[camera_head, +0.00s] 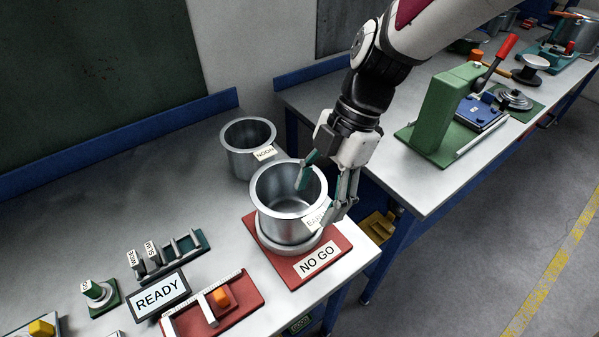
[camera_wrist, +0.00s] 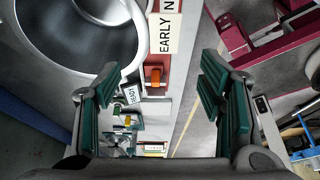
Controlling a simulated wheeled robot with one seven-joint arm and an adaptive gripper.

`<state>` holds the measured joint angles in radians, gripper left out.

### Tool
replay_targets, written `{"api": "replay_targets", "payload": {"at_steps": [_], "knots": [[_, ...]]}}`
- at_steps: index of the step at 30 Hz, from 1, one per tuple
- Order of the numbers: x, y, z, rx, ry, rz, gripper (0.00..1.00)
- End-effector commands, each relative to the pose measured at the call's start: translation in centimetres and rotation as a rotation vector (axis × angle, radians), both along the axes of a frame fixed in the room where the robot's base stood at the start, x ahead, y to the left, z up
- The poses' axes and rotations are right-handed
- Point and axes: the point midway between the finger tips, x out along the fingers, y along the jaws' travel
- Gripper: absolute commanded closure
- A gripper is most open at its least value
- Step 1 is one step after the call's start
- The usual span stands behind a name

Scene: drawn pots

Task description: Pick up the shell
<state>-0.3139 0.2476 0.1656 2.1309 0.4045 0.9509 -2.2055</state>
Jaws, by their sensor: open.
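Two open metal shells stand on the left bench. One shell, labelled EARLY (camera_head: 272,204), sits on a round metal base on the red NO GO board (camera_head: 333,246); it also shows at upper left in the wrist view (camera_wrist: 75,50). The other shell, labelled NOON (camera_head: 240,160), stands behind it. My gripper (camera_head: 321,196) is open at the right rim of the EARLY shell, one finger over its mouth and the other outside its wall. Contact with the wall cannot be told.
A READY sign (camera_head: 158,295), a red fixture with an orange block (camera_head: 221,297) and a dark rack with pegs (camera_head: 168,257) lie at the front left. A second bench with a green press (camera_head: 445,112) stands to the right across a gap. A blue ledge edges the left bench's back.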

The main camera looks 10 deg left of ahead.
Motion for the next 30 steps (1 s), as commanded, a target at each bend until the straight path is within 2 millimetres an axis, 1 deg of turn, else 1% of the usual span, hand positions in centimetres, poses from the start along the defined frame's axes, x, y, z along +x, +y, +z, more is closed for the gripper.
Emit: {"api": "replay_targets", "payload": {"at_steps": [4,12,15,21,22,23,24,26,27,29,30], "knots": [[-0.5,0.4,-1.2,-0.001,0.004,0.002,0.37],[-1.2,1.2,-4.4,-0.001,0.002,0.0,0.37],[-1.3,1.3,-4.9,-0.001,0.001,0.0,0.37],[-1.2,1.3,-4.9,0.0,-0.001,-0.001,0.37],[-1.2,1.3,-4.9,0.0,-0.001,-0.001,0.39],[-1.2,1.3,-4.9,0.0,-0.001,-0.001,0.46],[-1.2,1.3,-4.9,0.0,-0.001,-0.001,0.55],[-1.2,1.3,-4.9,0.0,-0.001,-0.001,0.69],[-1.2,1.3,-4.9,0.0,-0.001,-0.001,0.78],[-1.2,1.3,-4.9,0.0,0.0,-0.001,0.92],[-1.2,1.3,-4.9,0.0,0.0,-0.001,1.0]]}}
